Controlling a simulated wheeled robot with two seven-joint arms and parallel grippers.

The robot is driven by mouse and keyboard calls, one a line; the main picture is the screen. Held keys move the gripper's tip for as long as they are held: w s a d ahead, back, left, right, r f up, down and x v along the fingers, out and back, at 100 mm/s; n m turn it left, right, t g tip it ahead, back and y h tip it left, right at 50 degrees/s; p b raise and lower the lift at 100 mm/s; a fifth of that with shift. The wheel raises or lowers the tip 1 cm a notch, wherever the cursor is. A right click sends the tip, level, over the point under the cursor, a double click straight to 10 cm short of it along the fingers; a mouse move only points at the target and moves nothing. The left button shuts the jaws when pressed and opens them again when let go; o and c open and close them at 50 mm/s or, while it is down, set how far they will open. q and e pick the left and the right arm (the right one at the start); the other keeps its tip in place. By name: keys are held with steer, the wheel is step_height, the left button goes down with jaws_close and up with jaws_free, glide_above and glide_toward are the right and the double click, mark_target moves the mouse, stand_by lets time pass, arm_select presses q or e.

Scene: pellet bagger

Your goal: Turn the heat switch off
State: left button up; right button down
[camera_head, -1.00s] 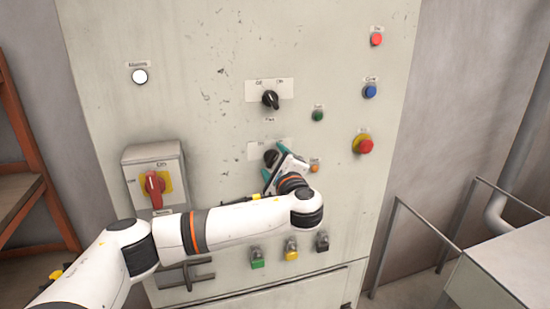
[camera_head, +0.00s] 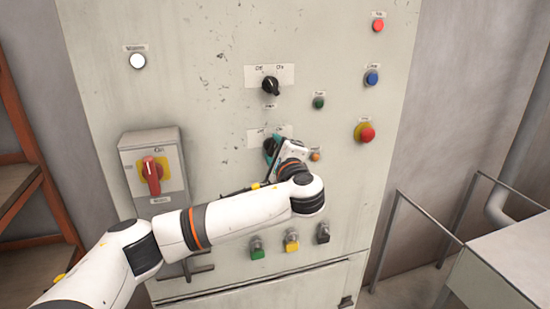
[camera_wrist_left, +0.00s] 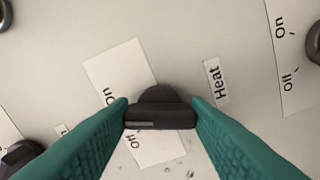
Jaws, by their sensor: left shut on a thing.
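The heat switch (camera_wrist_left: 160,110) is a black rotary knob on the pale cabinet front. In the left wrist view it sits between my two teal fingertips, with a "Heat" label (camera_wrist_left: 218,83) to its right and an On/Off plate (camera_wrist_left: 118,72) behind it. A pale mark shows on the left part of its grip bar; I cannot tell its exact setting. My left gripper (camera_wrist_left: 160,117) is shut on the knob. In the head view the left gripper (camera_head: 272,146) and wrist cover most of this switch. My right gripper is not in view.
Above is another black knob (camera_head: 270,86) with an Off/On plate. A green button (camera_head: 318,102), a small orange light (camera_head: 315,155) and a red emergency button (camera_head: 366,132) are to the right. A red-handled isolator (camera_head: 151,175) is left. Coloured switches (camera_head: 291,245) sit below my arm.

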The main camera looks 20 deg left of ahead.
arm_select(q)
steer(key=n+b, duration=0.2)
steer(key=b, duration=0.1)
steer(key=n+b, duration=0.3)
steer(key=b, duration=0.1)
steer(key=n+b, duration=0.2)
steer(key=b, duration=0.1)
steer(key=shift+f+n+b, duration=0.35)
steer(key=shift+n+b, duration=0.05)
steer(key=shift+r+n+b, duration=0.2)
steer(key=shift+n+b, duration=1)
steer(key=shift+n, duration=0.1)
steer(key=o, duration=1)
steer(key=shift+r, duration=0.15)
steer(key=b+v, duration=0.4)
steer(key=v, duration=0.8)
steer(key=shift+d, duration=0.1)
